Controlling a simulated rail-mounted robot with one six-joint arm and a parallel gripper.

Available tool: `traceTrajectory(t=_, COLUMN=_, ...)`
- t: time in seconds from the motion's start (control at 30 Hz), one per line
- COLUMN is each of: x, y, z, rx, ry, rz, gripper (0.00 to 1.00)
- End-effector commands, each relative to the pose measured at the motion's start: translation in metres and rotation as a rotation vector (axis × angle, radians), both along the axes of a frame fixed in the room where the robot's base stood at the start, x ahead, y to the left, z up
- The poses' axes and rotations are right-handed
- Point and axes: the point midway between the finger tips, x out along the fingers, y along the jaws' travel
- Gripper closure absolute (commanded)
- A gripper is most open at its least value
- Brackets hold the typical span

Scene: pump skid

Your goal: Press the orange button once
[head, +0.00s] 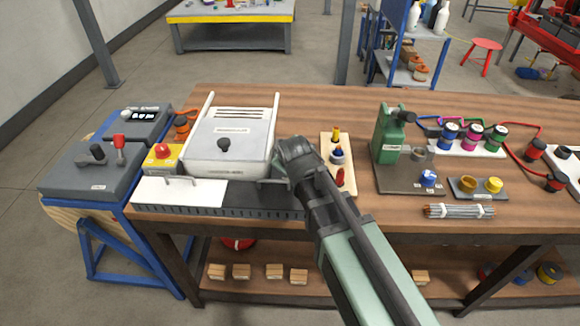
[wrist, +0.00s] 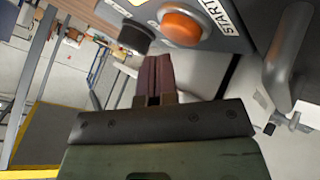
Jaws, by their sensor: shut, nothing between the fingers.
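The orange button (wrist: 182,27) is round and sits on a grey panel beside a START label at the top of the wrist view. A dark round knob or button (wrist: 135,38) is to its left. My gripper (wrist: 157,58) is shut and empty, its fingertips pointing at the panel, just below the orange button in the picture. A gap to the button cannot be judged exactly. In the head view my gripper (head: 268,182) is at the front right of the white machine (head: 230,140). The orange button cannot be made out there.
A wooden rack (head: 337,152) with small coloured parts stands right behind my wrist. A yellow box with a red button (head: 163,154) and a grey lever console (head: 95,165) are at left. The bench front edge is below my arm.

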Motion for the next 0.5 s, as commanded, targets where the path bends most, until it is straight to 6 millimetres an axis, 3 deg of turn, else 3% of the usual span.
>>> traceTrajectory(t=0.5, x=-0.001, y=0.000, z=0.046, rx=0.000, ry=0.001, rz=0.001, gripper=1.00)
